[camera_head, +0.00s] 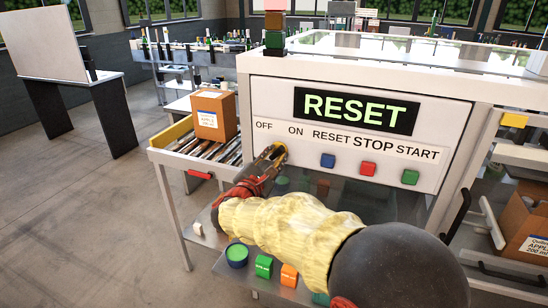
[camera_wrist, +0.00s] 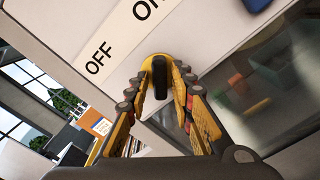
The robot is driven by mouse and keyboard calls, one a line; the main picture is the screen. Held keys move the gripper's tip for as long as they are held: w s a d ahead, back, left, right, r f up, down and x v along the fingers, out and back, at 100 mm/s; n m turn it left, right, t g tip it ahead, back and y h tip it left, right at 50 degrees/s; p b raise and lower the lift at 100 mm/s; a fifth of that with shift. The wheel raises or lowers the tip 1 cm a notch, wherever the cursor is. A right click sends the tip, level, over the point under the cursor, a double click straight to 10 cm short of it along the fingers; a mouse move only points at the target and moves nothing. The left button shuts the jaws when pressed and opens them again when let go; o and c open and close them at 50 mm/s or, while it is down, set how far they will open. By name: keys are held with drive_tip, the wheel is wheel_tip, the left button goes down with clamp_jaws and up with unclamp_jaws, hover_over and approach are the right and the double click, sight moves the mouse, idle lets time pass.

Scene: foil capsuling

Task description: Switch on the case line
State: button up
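The case line's control panel (camera_head: 270,98) is a white face with OFF and ON lettering and a lit green RESET display (camera_head: 355,110). Below OFF and ON is a rotary switch, a black handle (camera_wrist: 160,78) on a yellow round base (camera_wrist: 147,64), seen in the wrist view. My gripper (camera_head: 277,152) is at the switch, with one finger on each side of the black handle. In the wrist view my gripper (camera_wrist: 162,88) seems open, with narrow gaps beside the handle. In the head view the gripper mostly hides the switch.
Blue (camera_head: 328,160), red (camera_head: 367,168) and green (camera_head: 410,177) buttons sit right of the switch. A cardboard box (camera_head: 214,116) stands on a roller conveyor (camera_head: 200,143) at left. Another box (camera_head: 522,228) is at right. A dark glassy panel lies below the control face.

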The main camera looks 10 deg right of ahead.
drive_tip(key=shift+o, duration=0.6)
drive_tip(key=shift+s+a, duration=0.25)
drive_tip(key=shift+s, duration=0.05)
drive_tip(key=v, duration=1.1)
drive_tip(key=shift+s, duration=0.1)
